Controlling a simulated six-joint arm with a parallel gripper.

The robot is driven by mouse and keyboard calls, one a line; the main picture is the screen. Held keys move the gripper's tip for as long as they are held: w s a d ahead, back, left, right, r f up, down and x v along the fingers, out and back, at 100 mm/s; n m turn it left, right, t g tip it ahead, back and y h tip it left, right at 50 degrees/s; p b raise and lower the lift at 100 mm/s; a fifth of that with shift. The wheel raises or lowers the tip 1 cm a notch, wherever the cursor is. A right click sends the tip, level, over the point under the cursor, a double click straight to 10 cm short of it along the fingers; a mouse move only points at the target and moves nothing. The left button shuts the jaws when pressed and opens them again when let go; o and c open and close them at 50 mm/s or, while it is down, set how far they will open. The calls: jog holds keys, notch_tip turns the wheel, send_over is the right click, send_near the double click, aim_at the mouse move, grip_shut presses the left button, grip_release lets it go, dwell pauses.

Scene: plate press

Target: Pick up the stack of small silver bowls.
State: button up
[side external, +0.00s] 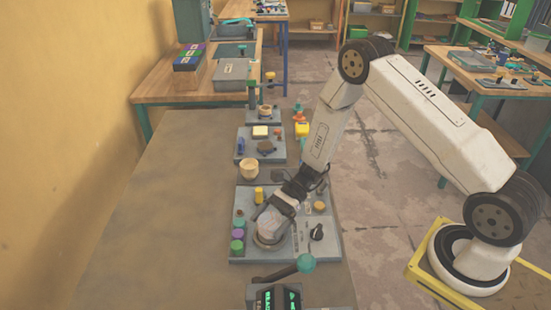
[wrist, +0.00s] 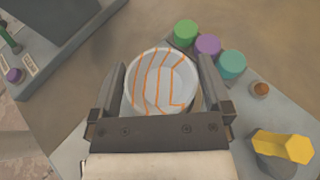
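A round, pale grey bowl-like piece with orange lines (wrist: 162,82) sits between the fingers of my gripper (wrist: 162,62) in the wrist view. I cannot tell whether it is one bowl or a stack. The fingers stand on both sides of it, very close to its rim; whether they touch it is unclear. In the side view my gripper (side external: 272,212) points down at a pale piece (side external: 270,224) at a round ring (side external: 270,240) on the grey control panel (side external: 300,246). The fingertips are hard to make out there.
Green (wrist: 186,32), purple (wrist: 208,46) and teal (wrist: 232,64) knobs stand beside the piece. A yellow hexagonal knob (wrist: 284,146) is at the lower right. A tan cup (side external: 249,169) stands behind. The table's left side is clear.

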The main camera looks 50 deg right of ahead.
jog(key=c, duration=1)
jog(key=shift+r, duration=0.2)
jog(key=shift+c, duration=0.2)
jog(key=shift+r, duration=0.85)
jog(key=s+d+r, duration=0.2)
jog(key=s+r, duration=0.9)
jog(key=s, duration=0.2)
jog(key=shift+s+d, duration=0.25)
jog(key=shift+s, duration=0.15)
